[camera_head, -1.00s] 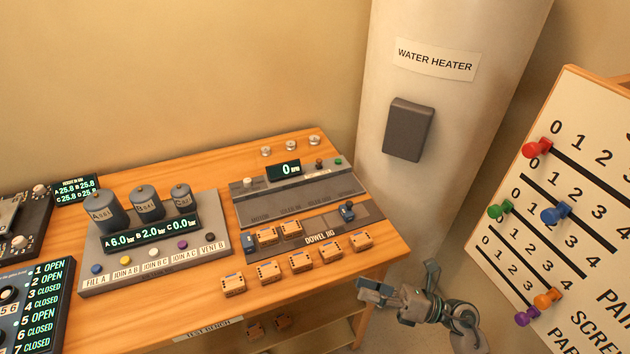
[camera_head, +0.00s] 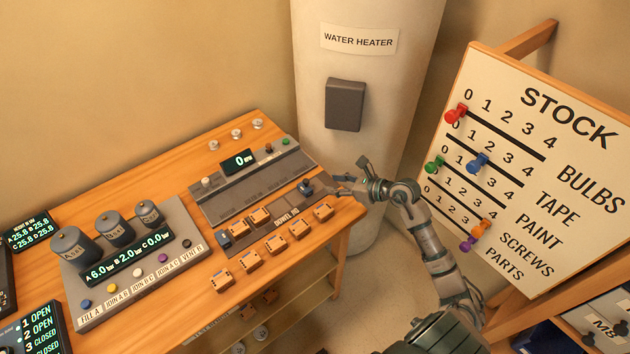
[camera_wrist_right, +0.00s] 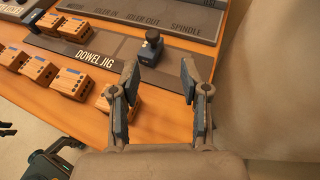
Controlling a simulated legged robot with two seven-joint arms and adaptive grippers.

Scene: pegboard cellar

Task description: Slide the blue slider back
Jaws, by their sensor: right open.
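A blue slider knob (camera_head: 477,162) sits on a numbered slot of the upright STOCK board (camera_head: 566,120) at the right in the head view. A dark blue block with a knob (camera_head: 305,187) stands at the right end of the DOWEL JIG strip (camera_head: 280,221) on the bench; it also shows in the right wrist view (camera_wrist_right: 151,48). My right gripper (camera_head: 342,186) is open and empty by the bench's right edge, close to this block. In the right wrist view its fingers (camera_wrist_right: 160,84) are spread, with the block beyond them and slightly left. My left gripper is not in view.
Red (camera_head: 456,114), green (camera_head: 434,165), orange (camera_head: 482,228) and purple (camera_head: 467,244) knobs sit on the board. Several small orange blocks stand on and in front of the jig. The water heater (camera_head: 365,75) stands behind my right gripper. Floor shows between bench and board.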

